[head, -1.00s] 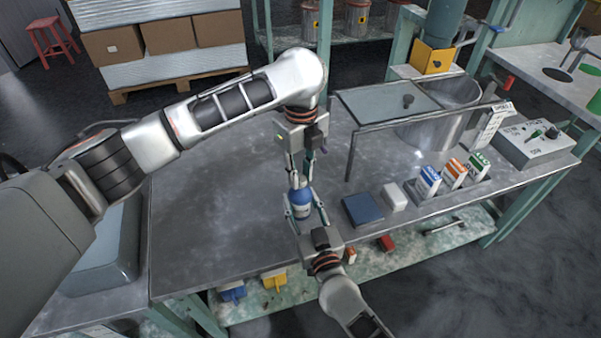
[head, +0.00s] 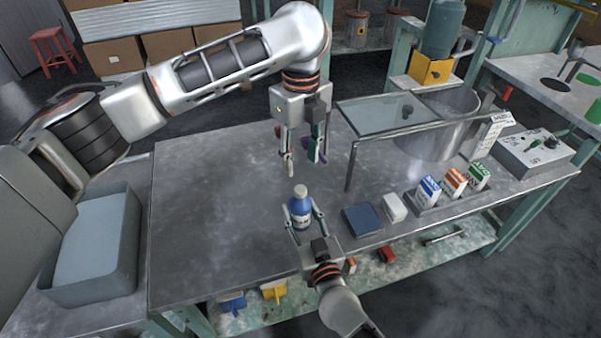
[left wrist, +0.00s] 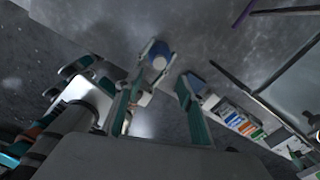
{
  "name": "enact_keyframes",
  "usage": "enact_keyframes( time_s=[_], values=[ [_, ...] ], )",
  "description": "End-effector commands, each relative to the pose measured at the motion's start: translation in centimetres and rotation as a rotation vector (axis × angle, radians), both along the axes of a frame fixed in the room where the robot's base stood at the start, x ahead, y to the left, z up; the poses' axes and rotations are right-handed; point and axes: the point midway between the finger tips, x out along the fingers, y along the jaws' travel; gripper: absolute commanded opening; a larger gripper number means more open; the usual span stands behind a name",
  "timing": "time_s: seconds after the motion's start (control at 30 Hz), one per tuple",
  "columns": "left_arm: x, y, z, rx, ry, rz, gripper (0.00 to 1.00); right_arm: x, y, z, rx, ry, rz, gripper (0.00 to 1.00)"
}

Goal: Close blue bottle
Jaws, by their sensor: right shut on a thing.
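A blue bottle (head: 301,211) with a pale label and a pale top stands upright near the front edge of the grey table (head: 215,215). I cannot tell whether its top is a cap or a bare neck. My right gripper (head: 304,222) is shut on the bottle's body from the front. My left gripper (head: 302,160) is above and behind the bottle, fingers apart and pointing down, with nothing seen between them. In the left wrist view, the blue bottle (left wrist: 159,50) with a round pale top shows beyond the left gripper's fingers (left wrist: 170,78).
Right of the bottle lie a dark blue block (head: 362,220) and a white block (head: 395,207), then a rack of small boxes (head: 453,184). A glass-topped frame (head: 388,110) stands behind them. A grey bin (head: 95,245) is at left. The table's left part is clear.

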Motion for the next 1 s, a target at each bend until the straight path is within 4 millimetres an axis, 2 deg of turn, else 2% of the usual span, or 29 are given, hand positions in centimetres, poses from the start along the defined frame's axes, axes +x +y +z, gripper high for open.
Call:
enact_keyframes(
  time_s=[0.1, 0.2, 0.57, 0.6, 0.67, 1.0],
  values=[
    [0.1, 0.1, 1.8, 0.002, -0.002, 0.001, 0.39, 0.0, 0.0, 0.0, 0.000, 0.000, 0.000, 0.00],
    [0.1, 0.0, 2.7, 0.001, -0.002, 0.001, 0.39, 0.0, 0.0, 0.0, 0.000, 0.000, 0.000, 0.00],
    [0.0, 0.0, 3.2, 0.000, 0.001, 0.001, 0.39, 0.0, 0.0, 0.0, 0.000, 0.000, 0.000, 0.00],
    [0.0, 0.0, 3.2, 0.001, 0.001, 0.001, 0.39, 0.0, 0.0, 0.0, 0.000, 0.000, 0.000, 0.42],
    [0.0, 0.0, 3.2, 0.000, 0.001, 0.001, 0.39, 0.0, 0.0, 0.0, 0.000, 0.000, 0.000, 0.57],
    [0.0, 0.0, 3.2, 0.001, 0.001, 0.001, 0.39, -0.1, 0.0, 0.0, 0.000, 0.000, 0.000, 0.59]
  ],
)
